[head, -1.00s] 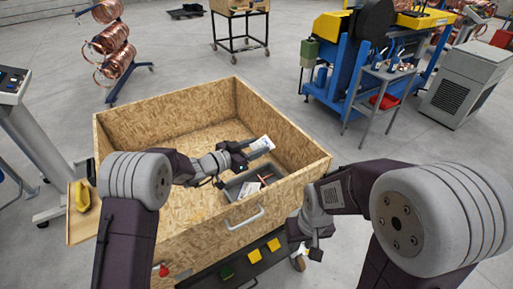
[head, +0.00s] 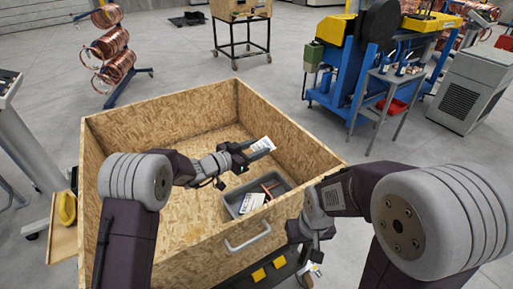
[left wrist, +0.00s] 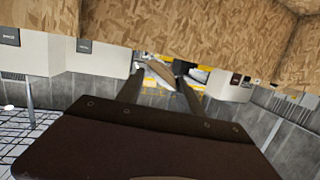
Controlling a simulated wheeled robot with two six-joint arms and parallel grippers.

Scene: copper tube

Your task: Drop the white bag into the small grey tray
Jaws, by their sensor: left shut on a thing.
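My left gripper (head: 243,150) is shut on a white bag (head: 263,144) and holds it up inside the large wooden crate, behind the small grey tray. The small grey tray (head: 230,208) is on the crate's floor, to the right of my left forearm. A white printed packet (head: 253,202) and a copper-coloured piece (head: 270,187) lie in the tray. In the left wrist view, the fingers (left wrist: 160,90) have a pale, blurred thing between their tips. My right gripper (head: 313,255) hangs outside the crate's front right side, and its jaws are too small to read.
The wooden crate (head: 120,223) has tall walls around the tray. Its floor is bare left of the tray. A grey handle (head: 247,237) is on its front wall. A yellow thing (head: 67,207) sits at the left. A blue machine (head: 335,85) stands behind at the right.

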